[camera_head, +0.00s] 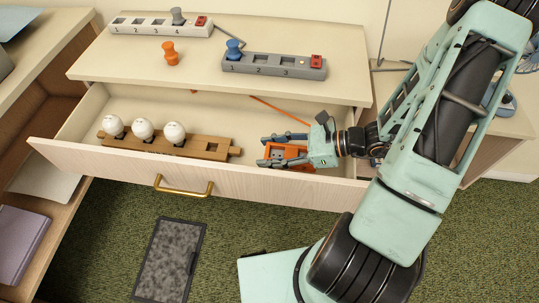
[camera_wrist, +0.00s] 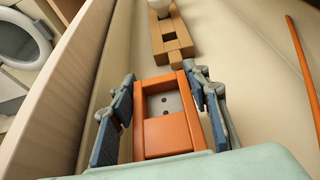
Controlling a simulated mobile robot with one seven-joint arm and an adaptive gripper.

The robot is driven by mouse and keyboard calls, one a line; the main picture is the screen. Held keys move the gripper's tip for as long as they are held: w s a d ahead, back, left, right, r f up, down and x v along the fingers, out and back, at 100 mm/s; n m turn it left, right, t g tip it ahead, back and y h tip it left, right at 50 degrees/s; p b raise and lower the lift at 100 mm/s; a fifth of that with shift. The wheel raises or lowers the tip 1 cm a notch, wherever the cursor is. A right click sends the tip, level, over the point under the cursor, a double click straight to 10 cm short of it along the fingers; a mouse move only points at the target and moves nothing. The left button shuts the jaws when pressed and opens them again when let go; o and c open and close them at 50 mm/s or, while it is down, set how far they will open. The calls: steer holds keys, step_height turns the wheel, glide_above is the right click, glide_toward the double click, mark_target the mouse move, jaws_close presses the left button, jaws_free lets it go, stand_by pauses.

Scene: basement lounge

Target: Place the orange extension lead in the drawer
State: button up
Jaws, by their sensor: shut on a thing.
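The orange extension lead (camera_head: 290,152) is a box-shaped orange block with a pale socket face, inside the open drawer (camera_head: 110,168) toward its right end. My gripper (camera_head: 267,151) reaches into the drawer from the right and is shut on the lead, one finger on each side. In the wrist view the lead (camera_wrist: 168,135) sits between the two blue-grey finger pads. Its underside is hidden, so I cannot tell whether it touches the drawer floor. A thin orange cord or rod (camera_head: 280,110) lies behind it, also along the right in the wrist view (camera_wrist: 302,65).
A wooden strip (camera_head: 165,141) with three white bulb-like knobs lies in the drawer's left half. On the cabinet top are a white power strip (camera_head: 150,27), an orange plug (camera_head: 170,53) and a grey power strip (camera_head: 275,65) with a blue plug. The drawer floor behind is mostly clear.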

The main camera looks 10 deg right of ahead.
steer(key=shift+f, duration=0.9)
steer(key=shift+f, duration=0.1)
steer(key=shift+f+b, duration=0.5)
steer(key=shift+b, duration=0.1)
steer(key=o, duration=1.5)
steer(key=shift+o, duration=0.2)
steer(key=shift+r+p, duration=0.6)
steer(key=shift+r, duration=0.1)
steer(key=p+v, duration=0.1)
steer(key=v, duration=1.1)
steer(key=shift+f, duration=0.1)
